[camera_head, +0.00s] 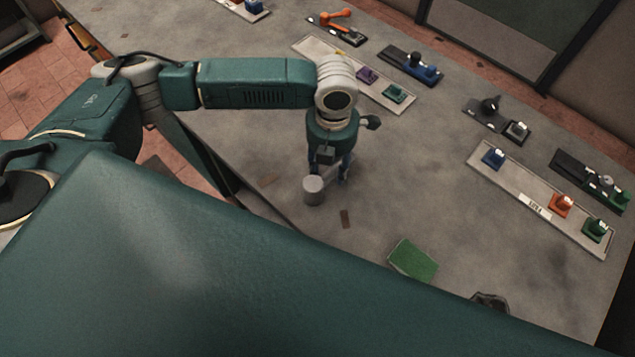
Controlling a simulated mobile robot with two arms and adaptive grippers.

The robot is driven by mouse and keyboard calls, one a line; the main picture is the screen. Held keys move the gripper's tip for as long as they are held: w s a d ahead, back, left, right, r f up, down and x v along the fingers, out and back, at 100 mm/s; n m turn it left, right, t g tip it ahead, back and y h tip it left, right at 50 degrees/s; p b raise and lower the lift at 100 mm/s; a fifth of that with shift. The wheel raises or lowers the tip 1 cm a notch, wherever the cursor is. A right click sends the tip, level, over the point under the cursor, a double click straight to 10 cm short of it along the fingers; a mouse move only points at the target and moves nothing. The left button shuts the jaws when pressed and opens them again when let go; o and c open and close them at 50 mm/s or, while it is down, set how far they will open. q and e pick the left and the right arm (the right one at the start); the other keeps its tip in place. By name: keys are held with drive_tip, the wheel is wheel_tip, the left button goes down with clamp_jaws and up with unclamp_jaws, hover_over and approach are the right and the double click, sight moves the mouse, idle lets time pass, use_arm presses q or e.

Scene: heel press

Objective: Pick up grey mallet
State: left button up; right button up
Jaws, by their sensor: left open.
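The grey mallet (313,191) is on the grey table (270,150), left of the picture's middle. Its round, light grey head faces the camera, and its handle is mostly hidden under my gripper. My left gripper (336,176) points down right over the mallet, just beyond and to the right of its head. The jaws are open, with fingers close to the handle. I cannot tell whether they touch it. My right gripper is not in view.
A long tray (538,204) with coloured blocks lies at the right, and another tray (310,47) lies behind my left wrist. Dark fixtures (411,63) stand near the far edge. A green pad (412,261) lies in front. The table's middle is clear.

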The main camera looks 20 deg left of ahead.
use_arm(q)
drive_tip(key=shift+c, duration=0.5)
drive_tip(key=c, duration=0.9)
drive_tip(key=shift+r, duration=0.1)
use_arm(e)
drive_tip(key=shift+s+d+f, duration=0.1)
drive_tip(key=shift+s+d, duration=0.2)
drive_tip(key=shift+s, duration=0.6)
